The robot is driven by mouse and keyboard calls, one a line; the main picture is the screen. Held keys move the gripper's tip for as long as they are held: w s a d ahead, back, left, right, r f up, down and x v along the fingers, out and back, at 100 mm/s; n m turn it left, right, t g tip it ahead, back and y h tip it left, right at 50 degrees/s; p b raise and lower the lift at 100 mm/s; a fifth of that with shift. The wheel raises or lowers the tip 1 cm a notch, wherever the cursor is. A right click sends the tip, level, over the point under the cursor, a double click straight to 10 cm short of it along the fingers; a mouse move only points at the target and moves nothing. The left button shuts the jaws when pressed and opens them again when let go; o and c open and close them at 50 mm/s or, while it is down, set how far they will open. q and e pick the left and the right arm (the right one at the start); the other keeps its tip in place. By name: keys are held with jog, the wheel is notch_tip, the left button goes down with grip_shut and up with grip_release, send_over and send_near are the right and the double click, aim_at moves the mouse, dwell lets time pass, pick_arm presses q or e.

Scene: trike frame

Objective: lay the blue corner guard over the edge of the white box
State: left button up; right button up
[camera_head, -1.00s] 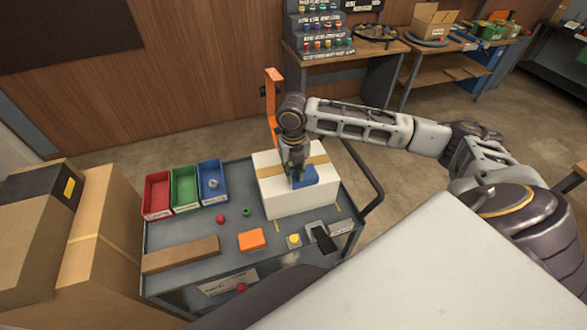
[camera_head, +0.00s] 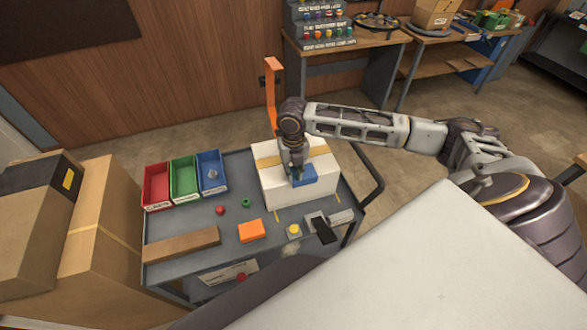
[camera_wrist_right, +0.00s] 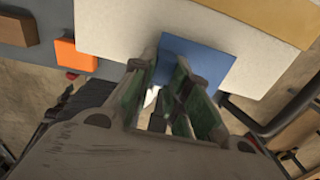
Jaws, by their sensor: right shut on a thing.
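The white box (camera_head: 278,202) stands on the grey cart with a tan tape strip across its top. My right gripper (camera_head: 297,180) is over the box's near part, shut on the blue corner guard (camera_head: 306,176). The guard shows at the near top edge of the box; I cannot tell whether it touches. In the right wrist view the guard (camera_wrist_right: 200,55) extends beyond the fingers (camera_wrist_right: 165,90), with the white box top (camera_wrist_right: 110,25) behind it. The fingers hide part of the guard. My left gripper is not in view.
On the cart (camera_head: 190,218), red (camera_head: 156,204), green and blue bins stand left of the box. A brown bar (camera_head: 180,244), an orange block (camera_head: 251,230) and small parts lie in front. An orange upright (camera_head: 272,90) rises behind the box. Cardboard boxes (camera_head: 90,260) stand at left.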

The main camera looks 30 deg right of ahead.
jog(key=shift+f, duration=0.35)
jog(key=o, duration=0.9)
jog(key=shift+r, duration=6)
jog(key=shift+s, duration=0.1)
